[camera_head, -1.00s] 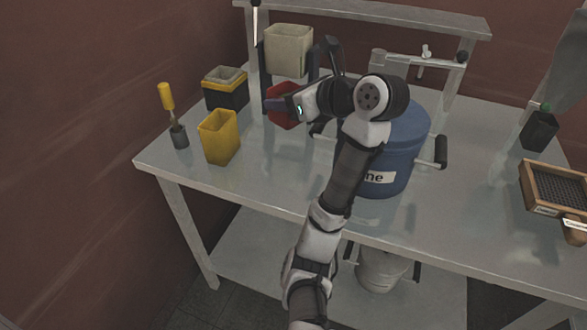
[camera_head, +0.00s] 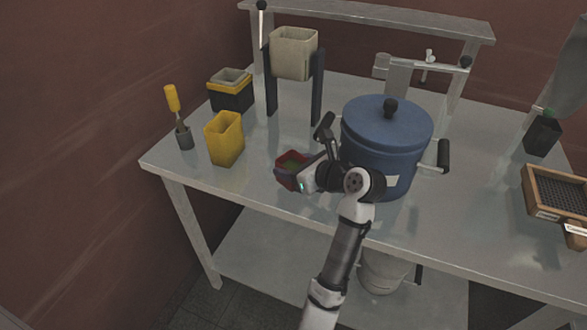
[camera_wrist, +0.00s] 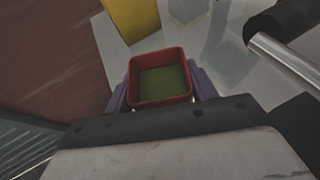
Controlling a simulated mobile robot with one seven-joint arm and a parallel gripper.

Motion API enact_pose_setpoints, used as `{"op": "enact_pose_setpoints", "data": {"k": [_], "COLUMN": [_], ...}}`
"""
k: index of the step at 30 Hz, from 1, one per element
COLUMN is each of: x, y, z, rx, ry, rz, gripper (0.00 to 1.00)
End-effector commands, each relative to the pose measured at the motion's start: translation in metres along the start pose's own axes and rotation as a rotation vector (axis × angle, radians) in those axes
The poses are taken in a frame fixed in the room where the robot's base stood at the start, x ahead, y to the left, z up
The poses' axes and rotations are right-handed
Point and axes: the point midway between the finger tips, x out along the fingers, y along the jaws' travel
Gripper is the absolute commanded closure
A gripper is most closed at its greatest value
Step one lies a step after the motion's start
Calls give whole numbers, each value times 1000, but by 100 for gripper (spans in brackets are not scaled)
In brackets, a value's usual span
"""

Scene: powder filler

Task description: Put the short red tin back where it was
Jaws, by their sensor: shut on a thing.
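The short red tin (camera_head: 287,178) is an open square tin with green stuff inside. My gripper (camera_head: 292,172) is shut on it, near the front edge of the table and left of the blue pot. In the wrist view the red tin (camera_wrist: 160,101) is upright between the two purple fingers of my gripper (camera_wrist: 160,88), and its green contents show. Whether its base touches the table is hidden.
A tall yellow tin (camera_head: 224,139) stands left of the red tin. Behind are a black-and-yellow tin (camera_head: 231,93) and a black stand holding a beige hopper (camera_head: 293,54). The blue lidded pot (camera_head: 387,140) is close right of my gripper. A yellow-handled brush (camera_head: 173,100) stands far left. Table front-left is clear.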

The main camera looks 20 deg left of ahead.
Motion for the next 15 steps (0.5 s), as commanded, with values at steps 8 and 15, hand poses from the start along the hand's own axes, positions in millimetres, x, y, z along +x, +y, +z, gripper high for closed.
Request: {"op": "enact_pose_setpoints", "data": {"k": [8,15], "x": [5,7], "y": [0,0], "z": [-13,-17], "rx": [-1,1], "ry": [-1,0], "rz": [-1,-1], "gripper": [75,75]}}
